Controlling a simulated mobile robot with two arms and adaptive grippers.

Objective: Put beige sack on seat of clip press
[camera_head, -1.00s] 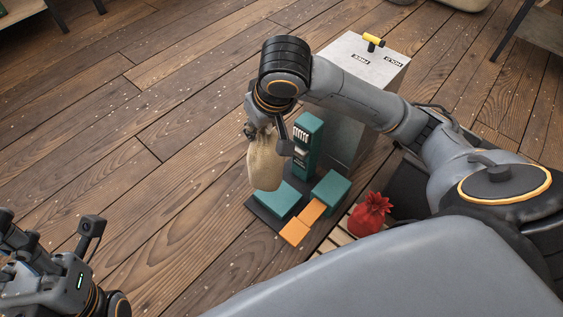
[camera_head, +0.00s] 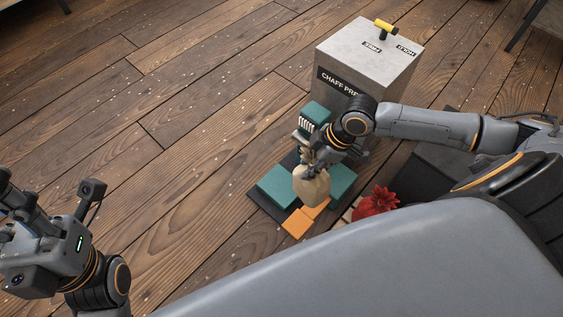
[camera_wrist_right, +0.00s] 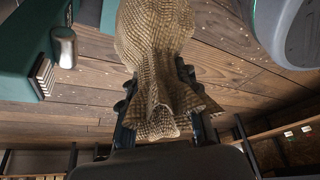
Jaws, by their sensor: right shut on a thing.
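The beige sack (camera_head: 312,188) hangs by its gathered neck in my right gripper (camera_head: 313,166), whose fingers are shut on it. In the right wrist view the sack (camera_wrist_right: 156,38) fills the space between the fingers. The clip press has two green pads (camera_head: 275,187), a green upright (camera_head: 316,112) and an orange front piece (camera_head: 297,223) on a dark base. In the head view the sack appears between the pads, in front of the upright. The seat behind it is hidden, and contact cannot be told. My left gripper (camera_head: 8,190) is only partly in view at the left edge.
A grey chaff press box (camera_head: 362,62) with a yellow handle (camera_head: 385,26) stands behind the clip press. A red sack (camera_head: 377,202) sits on slats to the right, close to my right arm. The wooden floor on the left is clear.

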